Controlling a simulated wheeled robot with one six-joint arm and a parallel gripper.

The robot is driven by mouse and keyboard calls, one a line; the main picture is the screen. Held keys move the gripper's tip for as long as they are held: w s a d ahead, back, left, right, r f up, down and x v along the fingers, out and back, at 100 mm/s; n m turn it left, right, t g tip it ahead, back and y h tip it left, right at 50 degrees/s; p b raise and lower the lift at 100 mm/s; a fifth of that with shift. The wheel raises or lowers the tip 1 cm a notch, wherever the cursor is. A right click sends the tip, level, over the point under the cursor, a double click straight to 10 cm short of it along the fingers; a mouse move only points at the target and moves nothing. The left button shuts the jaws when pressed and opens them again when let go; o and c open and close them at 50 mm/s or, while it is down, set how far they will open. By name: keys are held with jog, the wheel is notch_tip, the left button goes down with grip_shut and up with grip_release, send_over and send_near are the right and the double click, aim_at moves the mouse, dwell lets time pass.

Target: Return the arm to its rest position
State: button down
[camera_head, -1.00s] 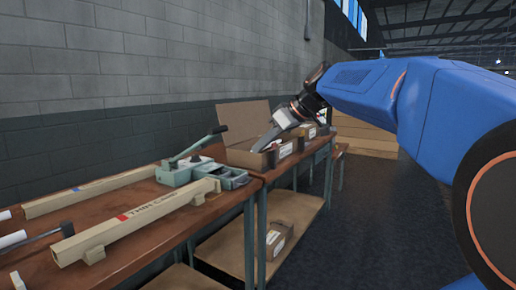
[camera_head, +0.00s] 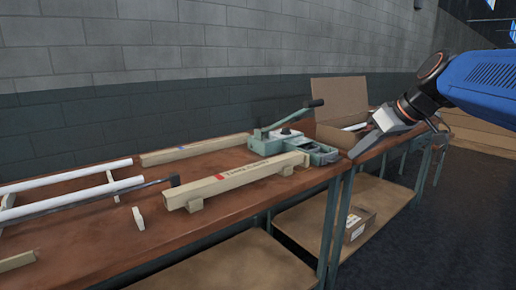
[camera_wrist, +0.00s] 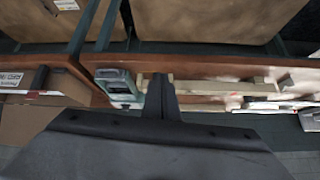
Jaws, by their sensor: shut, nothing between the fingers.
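My arm enters from the right in the head view. My gripper (camera_head: 356,152) points down and left, its fingers shut with nothing visible between them. Its tip overlaps the front edge of the workbench (camera_head: 110,250) in the picture, beside the open cardboard box (camera_head: 340,98). In the wrist view the shut gripper (camera_wrist: 159,82) shows dark from below, in front of the bench edge. I cannot tell the exact gap between the gripper and the bench.
A teal lever tool (camera_head: 290,143) stands on the bench, near a wooden rail with red mark (camera_head: 235,182). White tubes (camera_head: 65,178) lie at left. A small carton (camera_head: 358,224) sits on the lower shelf. Open floor (camera_head: 440,230) lies at right.

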jog(key=s+f+m+g+h, duration=0.2)
jog(key=s+f+m+h, duration=0.2)
jog(key=s+f, duration=1.9)
notch_tip(320, 180, down, 2)
jog(key=shift+s+d+m, duration=0.2)
jog(key=shift+s+m, duration=0.2)
jog(key=shift+m, duration=0.4)
